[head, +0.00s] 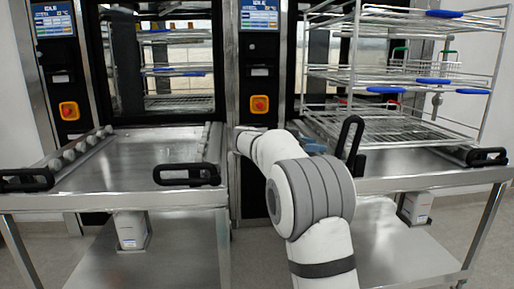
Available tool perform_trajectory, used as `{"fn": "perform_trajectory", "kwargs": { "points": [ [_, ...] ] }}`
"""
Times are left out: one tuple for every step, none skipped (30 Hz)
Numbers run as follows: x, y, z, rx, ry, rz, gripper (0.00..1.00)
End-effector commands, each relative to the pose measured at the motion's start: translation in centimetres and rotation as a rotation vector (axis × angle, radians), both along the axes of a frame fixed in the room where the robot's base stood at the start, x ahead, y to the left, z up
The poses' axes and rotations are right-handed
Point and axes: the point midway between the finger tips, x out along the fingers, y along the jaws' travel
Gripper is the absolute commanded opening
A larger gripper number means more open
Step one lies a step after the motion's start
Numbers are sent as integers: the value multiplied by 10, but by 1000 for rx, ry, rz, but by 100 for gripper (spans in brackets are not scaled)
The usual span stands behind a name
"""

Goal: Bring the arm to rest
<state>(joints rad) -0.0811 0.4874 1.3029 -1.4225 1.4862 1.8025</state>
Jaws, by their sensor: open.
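My white arm (314,200) with its grey joint rises from the bottom edge, right of centre. It bends up and left, and its far visible part (268,148) lies between the two steel trolleys, in front of the washers. Nothing held shows.
The left trolley (130,150) has an empty top and black handles (187,175). The right trolley (425,168) carries a tall wire rack (395,85) with blue clips. Washers with screens (258,15) and red buttons (260,104) stand behind. An upright black handle (348,137) is close to my arm.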

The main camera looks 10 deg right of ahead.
Motion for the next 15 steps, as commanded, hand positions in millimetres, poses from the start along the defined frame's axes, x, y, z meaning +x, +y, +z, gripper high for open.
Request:
{"fn": "perform_trajectory", "kwargs": {
  "points": [
    [-3,-1,6,9,13,3,42],
    [-6,-1,10,19,29,8,42],
    [-11,-1,15,39,58,16,42],
    [-16,-1,20,58,87,23,42],
    [-23,-1,26,80,122,33,42],
    [-32,-1,33,116,175,51,42],
    [-41,0,39,145,218,67,42],
    [-50,1,43,177,263,86,42],
    [-63,3,49,219,326,114,42],
    [-72,4,53,251,373,137,42],
    [-82,7,56,284,417,160,42],
    [-95,10,61,324,472,195,42],
    [-105,13,64,354,514,222,42],
    [-116,16,67,385,551,251,42],
    [-129,20,71,423,601,291,42]
  ]
}}
